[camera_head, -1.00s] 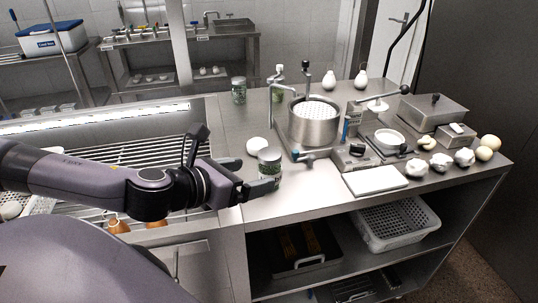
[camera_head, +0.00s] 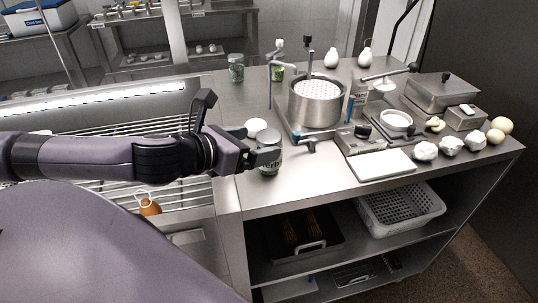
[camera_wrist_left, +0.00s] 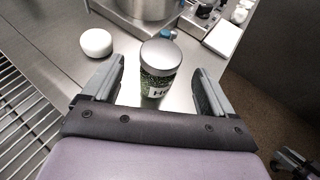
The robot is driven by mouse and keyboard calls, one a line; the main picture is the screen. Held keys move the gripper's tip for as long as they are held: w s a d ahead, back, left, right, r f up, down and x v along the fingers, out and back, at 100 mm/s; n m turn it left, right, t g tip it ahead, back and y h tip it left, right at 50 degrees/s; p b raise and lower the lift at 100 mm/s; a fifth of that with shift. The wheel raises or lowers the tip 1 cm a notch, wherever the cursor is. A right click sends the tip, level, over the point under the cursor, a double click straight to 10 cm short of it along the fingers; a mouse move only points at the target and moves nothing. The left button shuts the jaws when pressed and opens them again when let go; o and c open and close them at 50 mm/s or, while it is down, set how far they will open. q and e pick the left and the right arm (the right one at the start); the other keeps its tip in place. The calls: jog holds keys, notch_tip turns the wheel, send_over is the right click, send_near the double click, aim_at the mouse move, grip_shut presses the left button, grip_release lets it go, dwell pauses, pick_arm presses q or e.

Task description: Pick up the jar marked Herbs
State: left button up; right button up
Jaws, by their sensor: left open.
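The jar marked Herbs (camera_head: 268,166) stands upright on the steel counter near its front edge. It has a grey metal lid, green contents and a pale label with dark letters. In the left wrist view the jar (camera_wrist_left: 159,70) stands between the two fingers, with its label partly cut off by my gripper body. My left gripper (camera_head: 262,152) is open around the jar, and a gap shows on each side of it in the wrist view (camera_wrist_left: 158,88). Part of the jar is hidden behind a finger in the head view.
A white round object (camera_head: 255,127) sits just behind the jar. A steel pot (camera_head: 316,103) and a white board (camera_head: 380,164) stand to the right. Two other green jars, one here (camera_head: 236,68), are at the back. A slatted rack (camera_head: 100,125) lies left.

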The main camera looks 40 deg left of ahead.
aim_at(262, 139)
pick_arm(q)
jog(key=shift+w, duration=0.15)
jog(key=shift+p+x, duration=0.3)
jog(key=shift+x, duration=2.25)
jog(key=shift+r, duration=0.1)
jog(key=shift+c, duration=0.3)
jog(key=c, duration=1.1)
jog(key=shift+r, duration=0.1)
